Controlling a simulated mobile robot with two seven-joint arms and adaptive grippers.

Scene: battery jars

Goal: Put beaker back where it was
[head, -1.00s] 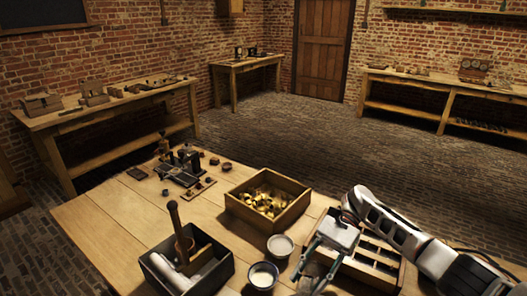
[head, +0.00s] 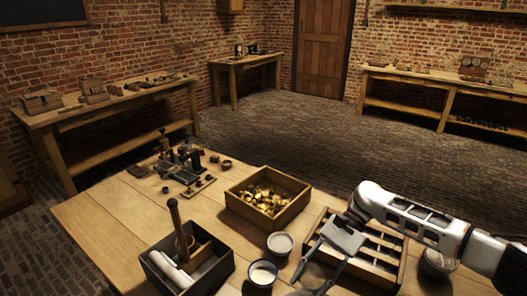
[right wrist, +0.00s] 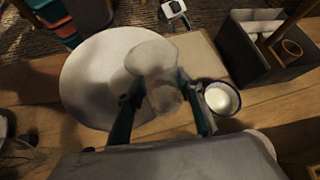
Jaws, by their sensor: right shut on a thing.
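My right gripper (head: 314,273) is shut on a clear glass beaker and holds it near the front of the table, left of the wooden compartment tray (head: 398,270). In the right wrist view the beaker (right wrist: 163,97) is between the fingers of that gripper (right wrist: 165,110), and its see-through wall is hard to make out. A small white piece with dark prongs at the top of the right wrist view looks like my left gripper (right wrist: 174,12); its jaws are too small to read.
A cup of white material (head: 262,274) and a pale bowl (head: 280,243) stand left of the gripper. A dark box (head: 225,272) with a pestle is farther left. A crate of brass pieces (head: 236,204) sits behind. A glass vessel (head: 440,262) is at right.

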